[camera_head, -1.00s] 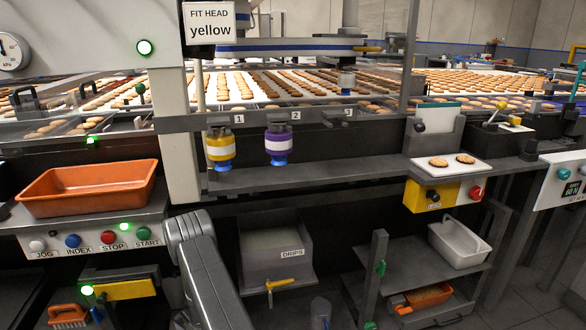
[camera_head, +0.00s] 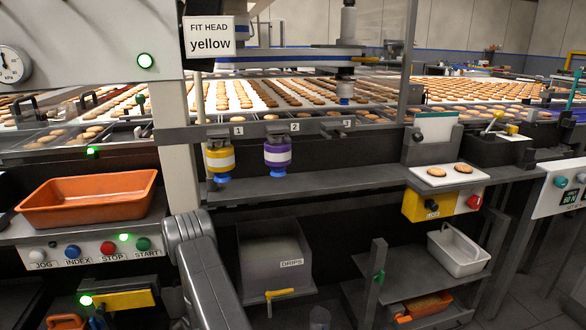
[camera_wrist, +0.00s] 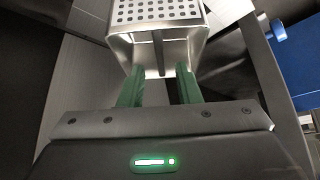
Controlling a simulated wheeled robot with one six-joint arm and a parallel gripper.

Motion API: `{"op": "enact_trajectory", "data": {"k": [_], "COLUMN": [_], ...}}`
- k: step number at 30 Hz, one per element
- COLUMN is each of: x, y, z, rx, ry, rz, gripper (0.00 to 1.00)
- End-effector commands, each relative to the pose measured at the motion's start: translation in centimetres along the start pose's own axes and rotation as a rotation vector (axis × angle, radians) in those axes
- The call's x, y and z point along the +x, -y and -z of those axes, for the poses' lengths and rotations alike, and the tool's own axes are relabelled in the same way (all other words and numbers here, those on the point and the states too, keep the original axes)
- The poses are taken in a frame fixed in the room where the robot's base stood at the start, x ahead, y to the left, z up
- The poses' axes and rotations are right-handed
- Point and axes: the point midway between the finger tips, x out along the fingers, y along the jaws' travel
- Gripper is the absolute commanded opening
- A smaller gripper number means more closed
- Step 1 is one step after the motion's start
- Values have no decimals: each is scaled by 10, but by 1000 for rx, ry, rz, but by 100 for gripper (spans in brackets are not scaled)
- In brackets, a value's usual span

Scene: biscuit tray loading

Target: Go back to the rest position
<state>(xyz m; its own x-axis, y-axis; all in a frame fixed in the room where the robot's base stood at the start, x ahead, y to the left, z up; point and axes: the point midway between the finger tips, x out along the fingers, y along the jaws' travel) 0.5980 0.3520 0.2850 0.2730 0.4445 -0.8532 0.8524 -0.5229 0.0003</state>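My gripper (camera_wrist: 159,72) shows only in the wrist view. Its two green fingers stand apart with a bare gap between them, and I see nothing held. A shiny metal box with a perforated face (camera_wrist: 160,12) is just beyond the fingertips. I cannot tell whether the fingertips touch it. In the head view my grey arm link rises at the bottom, left of the drips bin (camera_head: 262,258); my gripper is out of that view.
A yellow head (camera_head: 220,160) and a purple head (camera_head: 277,154) hang above the grey shelf (camera_head: 330,182). An orange tub (camera_head: 85,212) sits at left above the buttons. A white tray (camera_head: 458,262) stands at lower right. Biscuits fill the conveyor behind.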

Motion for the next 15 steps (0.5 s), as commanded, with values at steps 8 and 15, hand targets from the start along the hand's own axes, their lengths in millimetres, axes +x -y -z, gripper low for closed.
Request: {"op": "enact_trajectory", "data": {"k": [8,15], "x": [-60,-66], "y": [0,1], "z": [2,-4], "rx": [0,-2], "ry": [-1,2], "rz": [0,2], "gripper": [30,30]}}
